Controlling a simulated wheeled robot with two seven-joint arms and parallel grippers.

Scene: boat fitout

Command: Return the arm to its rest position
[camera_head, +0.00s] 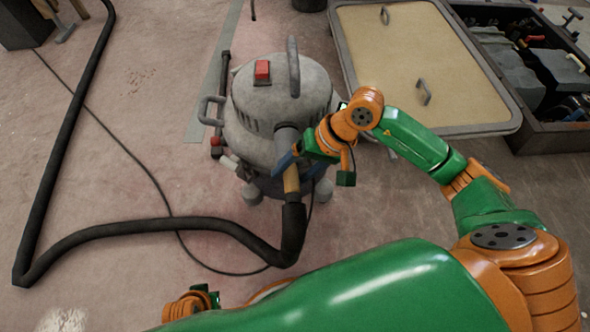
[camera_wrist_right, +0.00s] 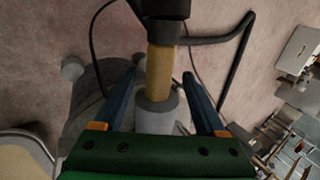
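My right gripper (camera_head: 287,164) is at the front of a grey vacuum cleaner (camera_head: 262,110). In the right wrist view its two blue fingers (camera_wrist_right: 160,78) stand apart, one on each side of the tan hose cuff (camera_wrist_right: 160,72), with a gap on both sides. The cuff also shows in the head view (camera_head: 291,180). It sits in line with the vacuum's grey inlet (camera_wrist_right: 157,115) and joins the black hose (camera_head: 292,228). My right arm reaches in from the right, bent at the elbow. Orange and green parts of an arm show at the bottom left; no left fingers show.
The black hose loops over the floor at left, with a thin dark cable (camera_head: 165,200) beside it. A framed tan panel (camera_head: 405,62) lies behind right, next to a dark tool crate (camera_head: 545,135). Floor between vacuum and panel is narrow; open floor lies at left.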

